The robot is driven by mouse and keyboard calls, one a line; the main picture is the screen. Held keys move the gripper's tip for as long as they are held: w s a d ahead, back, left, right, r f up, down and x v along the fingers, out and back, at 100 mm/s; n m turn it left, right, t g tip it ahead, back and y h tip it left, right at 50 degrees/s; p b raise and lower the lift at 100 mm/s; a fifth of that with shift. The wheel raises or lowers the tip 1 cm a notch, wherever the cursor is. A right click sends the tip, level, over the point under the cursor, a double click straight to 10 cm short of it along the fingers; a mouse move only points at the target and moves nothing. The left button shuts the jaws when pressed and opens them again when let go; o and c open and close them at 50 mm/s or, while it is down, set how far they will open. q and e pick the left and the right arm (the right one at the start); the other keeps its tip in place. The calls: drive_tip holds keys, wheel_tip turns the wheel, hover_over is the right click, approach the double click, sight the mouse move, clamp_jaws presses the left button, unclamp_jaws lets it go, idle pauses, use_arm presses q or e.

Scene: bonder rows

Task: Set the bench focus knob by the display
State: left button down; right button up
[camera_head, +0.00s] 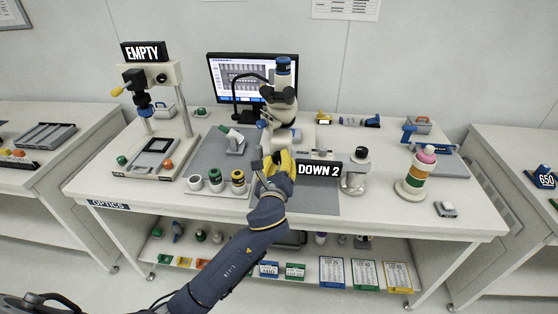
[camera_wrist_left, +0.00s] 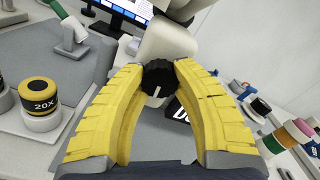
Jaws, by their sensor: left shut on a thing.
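The focus knob (camera_wrist_left: 159,80) is black and round with a white pointer line, on the side of the white microscope body (camera_wrist_left: 166,44). My left gripper (camera_wrist_left: 159,88) has yellow padded fingers and is shut on the knob, with one fingertip at each side of it. In the head view my left gripper (camera_head: 276,166) is at the front of the microscope (camera_head: 283,88) and hides the knob. A black display (camera_head: 319,169) reads "DOWN 2" just right of the gripper; it is partly hidden in the wrist view. My right gripper is not in view.
A monitor (camera_head: 226,70) stands behind the microscope. Objective holders (camera_head: 216,181) stand left of the gripper, and a stand with an "EMPTY" sign (camera_head: 145,52) is farther left. A small microscope-like device (camera_head: 354,170) and a stack of coloured rolls (camera_head: 417,174) stand to the right.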

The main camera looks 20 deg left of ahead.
use_arm(q)
drive_tip(key=n, duration=0.7)
drive_tip(key=shift+d+f, duration=0.1)
drive_tip(key=n, duration=0.4)
drive_tip(key=shift+n, duration=2)
drive_tip(key=shift+r, duration=0.2)
drive_tip(key=c, duration=0.9)
unclamp_jaws()
drive_tip(key=s+d, duration=0.1)
drive_tip(key=s, duration=0.6)
drive_tip(key=shift+s+d, duration=0.2)
drive_tip(key=shift+o, duration=0.2)
